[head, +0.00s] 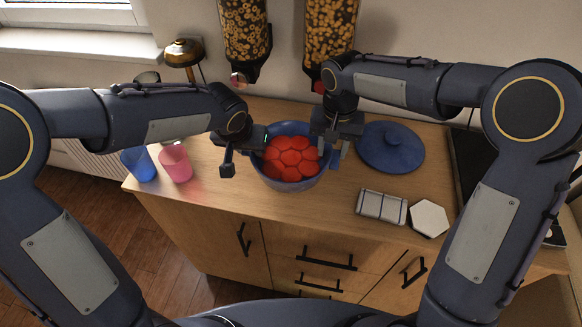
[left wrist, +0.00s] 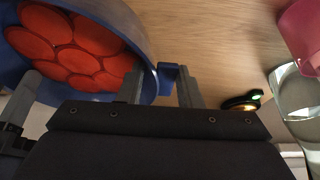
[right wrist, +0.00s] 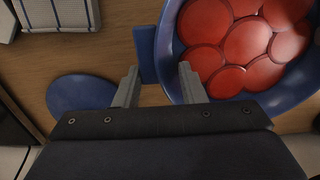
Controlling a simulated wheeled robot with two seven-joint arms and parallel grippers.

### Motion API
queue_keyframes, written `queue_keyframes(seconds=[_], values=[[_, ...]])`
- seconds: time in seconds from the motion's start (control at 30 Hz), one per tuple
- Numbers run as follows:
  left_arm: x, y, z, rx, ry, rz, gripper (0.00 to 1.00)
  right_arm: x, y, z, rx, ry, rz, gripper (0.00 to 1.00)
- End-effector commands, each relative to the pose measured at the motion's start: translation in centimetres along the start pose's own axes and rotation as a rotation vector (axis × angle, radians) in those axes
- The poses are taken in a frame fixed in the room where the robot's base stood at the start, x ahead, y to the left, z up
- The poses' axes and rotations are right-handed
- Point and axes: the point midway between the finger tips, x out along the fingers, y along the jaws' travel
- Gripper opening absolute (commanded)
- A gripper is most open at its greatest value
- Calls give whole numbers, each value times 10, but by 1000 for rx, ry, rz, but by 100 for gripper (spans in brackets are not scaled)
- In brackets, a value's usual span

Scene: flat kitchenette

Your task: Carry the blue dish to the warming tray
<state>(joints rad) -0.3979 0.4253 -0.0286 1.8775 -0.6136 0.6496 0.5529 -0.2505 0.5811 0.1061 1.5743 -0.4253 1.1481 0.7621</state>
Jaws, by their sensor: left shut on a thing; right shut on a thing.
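The blue dish (head: 290,184) is a round deep bowl filled with red round slices, near the middle of the counter. I cannot tell whether it touches the counter. My left gripper (head: 245,155) is shut on its left handle, a blue tab that shows between the fingers in the left wrist view (left wrist: 168,78). My right gripper (head: 338,148) is shut on the opposite handle, which shows in the right wrist view (right wrist: 146,52). The dish looks about level. I cannot make out the warming tray for certain; a dark flat slab (head: 470,160) shows partly behind my right arm.
A blue round lid (head: 390,147) lies right of the dish. A folded cloth (head: 381,206) and white hexagonal piece (head: 429,218) lie near the front edge. A blue cup (head: 138,164) and pink cup (head: 175,163) stand left. Food dispensers (head: 245,35) hang behind.

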Motion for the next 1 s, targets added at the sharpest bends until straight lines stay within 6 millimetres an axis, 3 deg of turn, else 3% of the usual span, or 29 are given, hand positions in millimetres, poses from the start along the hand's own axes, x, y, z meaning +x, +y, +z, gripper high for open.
queue_keyframes(seconds=[0.63,1.0], values=[[3,-1,3,6,-4,-5,0,3,4,-2,8,3,7,0],[30,0,19,7,-7,-6,0,34,5,2,7,3,8,0]])
